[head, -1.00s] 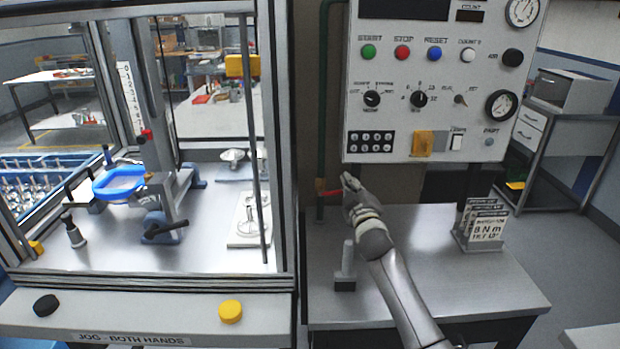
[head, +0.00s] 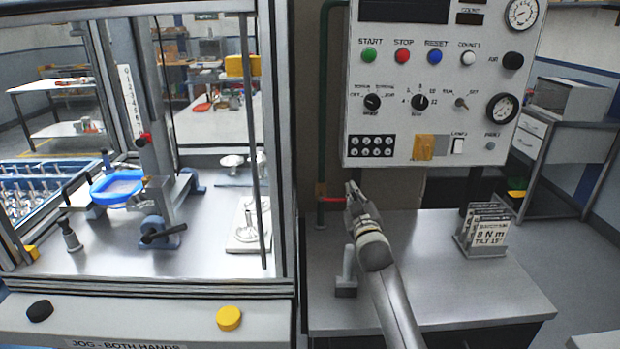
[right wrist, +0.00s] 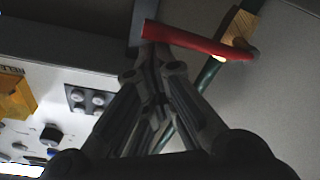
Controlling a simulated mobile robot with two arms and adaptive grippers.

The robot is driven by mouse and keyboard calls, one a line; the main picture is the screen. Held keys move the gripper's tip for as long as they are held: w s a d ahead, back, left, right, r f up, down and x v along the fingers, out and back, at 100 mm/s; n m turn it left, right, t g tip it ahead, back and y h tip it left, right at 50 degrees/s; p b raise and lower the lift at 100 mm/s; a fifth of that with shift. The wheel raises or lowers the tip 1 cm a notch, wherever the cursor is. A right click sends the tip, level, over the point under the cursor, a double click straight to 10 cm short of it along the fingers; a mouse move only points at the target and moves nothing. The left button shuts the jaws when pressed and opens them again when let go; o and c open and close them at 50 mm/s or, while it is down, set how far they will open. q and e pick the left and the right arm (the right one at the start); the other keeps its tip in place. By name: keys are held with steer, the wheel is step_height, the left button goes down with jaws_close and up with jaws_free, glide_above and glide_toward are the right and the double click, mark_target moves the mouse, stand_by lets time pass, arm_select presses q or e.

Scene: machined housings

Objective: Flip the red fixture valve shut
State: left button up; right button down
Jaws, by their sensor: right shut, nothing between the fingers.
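The red valve handle (head: 332,200) sticks out roughly level to the right from the green upright pipe (head: 324,150), left of the control panel's lower corner. In the right wrist view the red handle (right wrist: 190,38) runs across the top, from the brass-coloured valve body (right wrist: 241,30) towards the left. My right gripper (head: 351,187) is shut and empty at the free end of the handle. In the wrist view its fingertips (right wrist: 153,56) overlap the handle's outer end; I cannot tell whether they touch. My left gripper is not in view.
The control panel (head: 400,120) with buttons and knobs hangs above the metal table (head: 440,270). A grey post (head: 347,270) stands left of my right forearm. A card holder (head: 484,232) stands at right. The glazed machine enclosure (head: 283,150) is close on the left.

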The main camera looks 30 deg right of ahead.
step_height(320, 180, up, 10)
stand_by(0.6)
stand_by(0.4)
